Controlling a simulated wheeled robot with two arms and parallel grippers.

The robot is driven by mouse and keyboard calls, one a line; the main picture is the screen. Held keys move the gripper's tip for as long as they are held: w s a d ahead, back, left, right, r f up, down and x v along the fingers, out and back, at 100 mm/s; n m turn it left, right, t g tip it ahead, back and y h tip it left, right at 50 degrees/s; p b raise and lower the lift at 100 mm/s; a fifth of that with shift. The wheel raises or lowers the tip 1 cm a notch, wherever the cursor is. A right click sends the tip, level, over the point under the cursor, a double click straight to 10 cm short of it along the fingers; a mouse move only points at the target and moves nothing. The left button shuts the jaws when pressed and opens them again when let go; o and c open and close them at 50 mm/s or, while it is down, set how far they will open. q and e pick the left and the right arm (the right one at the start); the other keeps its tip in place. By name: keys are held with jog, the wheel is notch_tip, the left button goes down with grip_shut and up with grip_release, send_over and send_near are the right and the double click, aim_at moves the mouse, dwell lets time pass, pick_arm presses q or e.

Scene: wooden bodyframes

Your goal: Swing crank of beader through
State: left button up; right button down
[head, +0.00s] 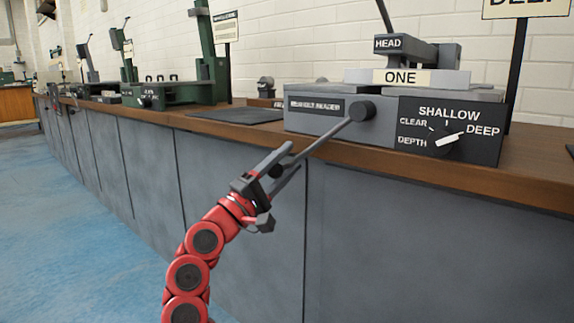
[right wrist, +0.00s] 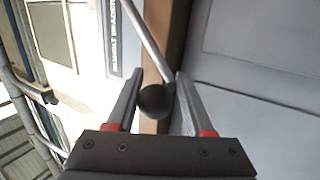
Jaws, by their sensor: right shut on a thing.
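The beader (head: 315,123) is a grey machine on the bench, with its crank on the front face. The crank's thin rod (head: 325,136) runs from a dark round hub (head: 362,110) down and left to a black ball knob (head: 275,171). My right gripper (head: 285,163) is shut on the knob, below and left of the hub. In the right wrist view the knob (right wrist: 153,99) sits between the two fingers, with the rod (right wrist: 145,40) leading up and left from it. My left gripper is not in view.
A dial panel (head: 450,130) on the beader's right has a white pointer turned toward DEEP. A block marked HEAD (head: 400,50) and a plate marked ONE (head: 405,77) sit on top. Green machines (head: 180,93) stand farther left. The bench edge (head: 440,180) lies close to my right arm.

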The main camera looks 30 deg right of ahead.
jog(key=shift+w+a+r+t, duration=0.15)
jog(key=shift+a+r+t, duration=0.15)
jog(key=shift+r, duration=0.1)
jog(key=c, duration=0.7)
grip_release()
jog(key=shift+c, duration=0.2)
jog(key=shift+o, duration=1.3)
jog(key=shift+r, duration=0.1)
jog(key=shift+d+f, duration=0.1)
jog(key=shift+f, duration=0.15)
jog(key=v, duration=1.7)
jog(key=shift+a, duration=0.2)
